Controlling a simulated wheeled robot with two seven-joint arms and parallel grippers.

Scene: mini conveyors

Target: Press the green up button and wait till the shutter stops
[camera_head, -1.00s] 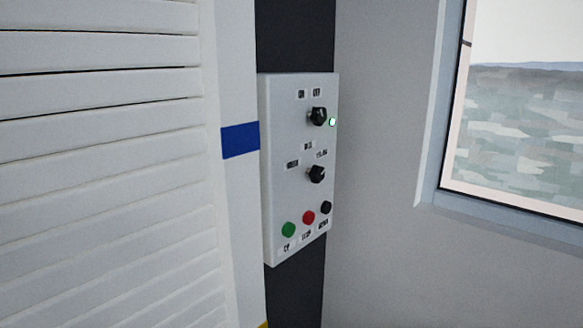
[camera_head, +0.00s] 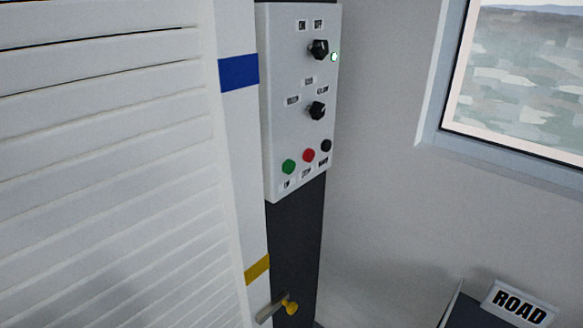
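The green button (camera_head: 289,167) sits at the lower left of a white control panel (camera_head: 285,90), with a small label below it. A red button (camera_head: 309,155) and a black button (camera_head: 326,145) are to its right. Neither of my grippers is in view, and nothing touches the buttons.
The panel is on a dark column (camera_head: 292,240) beside a white post with blue and yellow bands. A yellow-tipped handle (camera_head: 288,306) sticks out low on the column. A window (camera_head: 520,80) is at upper right. A ROAD sign (camera_head: 519,305) stands at lower right.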

